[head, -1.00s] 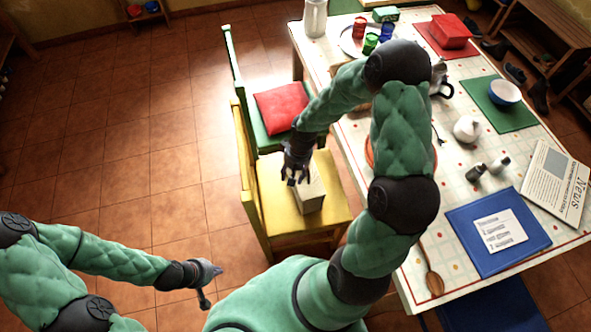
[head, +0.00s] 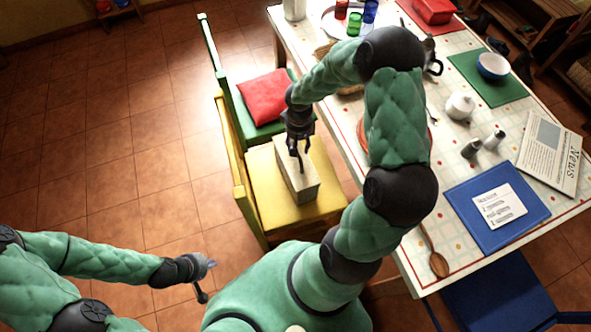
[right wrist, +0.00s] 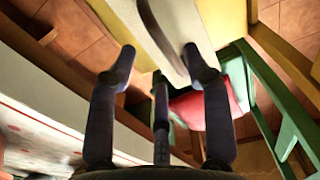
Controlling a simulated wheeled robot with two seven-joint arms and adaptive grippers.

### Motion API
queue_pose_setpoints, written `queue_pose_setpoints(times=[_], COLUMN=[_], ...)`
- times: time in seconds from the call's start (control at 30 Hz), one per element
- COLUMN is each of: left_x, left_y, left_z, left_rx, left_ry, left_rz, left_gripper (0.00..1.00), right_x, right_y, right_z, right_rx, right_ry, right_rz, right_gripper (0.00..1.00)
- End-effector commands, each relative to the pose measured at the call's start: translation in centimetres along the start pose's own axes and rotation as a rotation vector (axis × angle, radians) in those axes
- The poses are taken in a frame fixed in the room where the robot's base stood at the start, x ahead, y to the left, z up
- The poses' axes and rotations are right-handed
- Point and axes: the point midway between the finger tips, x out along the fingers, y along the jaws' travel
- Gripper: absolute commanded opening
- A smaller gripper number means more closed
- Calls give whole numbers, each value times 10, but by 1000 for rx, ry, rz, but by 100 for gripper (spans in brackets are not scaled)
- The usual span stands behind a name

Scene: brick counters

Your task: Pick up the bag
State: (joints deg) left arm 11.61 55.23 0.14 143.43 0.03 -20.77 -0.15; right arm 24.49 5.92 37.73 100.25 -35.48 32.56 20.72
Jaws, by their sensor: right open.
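The bag (head: 300,187) is a pale, box-shaped thing on the seat of the yellow chair (head: 262,188). In the right wrist view the bag (right wrist: 187,15) fills the top middle, with a grey curved strap (right wrist: 160,32) across it. My right gripper (head: 300,163) is over the bag with its fingers pointing down and covers part of its top. In the right wrist view its fingers (right wrist: 160,62) are spread, with nothing held between them; I cannot tell if they touch the strap. My left gripper (head: 207,280) is open and empty over the floor at lower left.
A green chair with a red cushion (head: 264,97) stands just behind the yellow chair. The tiled floor on the left is clear.

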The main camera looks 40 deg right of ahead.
Motion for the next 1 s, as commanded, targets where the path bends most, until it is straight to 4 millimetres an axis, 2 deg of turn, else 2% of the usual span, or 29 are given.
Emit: queue_pose_setpoints(times=[0.3, 0.6, 0.77, 0.8, 1.0], left_x=[23, 23, 23, 23, 23], left_y=[-8, -8, -8, -8, -8], left_z=[-1, -1, -1, -1, -1], left_rx=[0, 0, 0, 0, 0], left_ry=[0, 0, 0, 0, 0], left_rz=[0, 0, 0, 0, 0], left_gripper=[0, 0, 0, 0, 0], right_x=[44, 47, 47, 47, 47], right_y=[-4, -4, -4, -4, -4], right_z=[-6, -7, -7, -7, -8], right_rx=[0, 0, 0, 0, 0], right_ry=[-3, 0, 0, 0, 2], right_rz=[-1, -1, -1, -1, 0], right_gripper=[50, 50, 5, 0, 0])
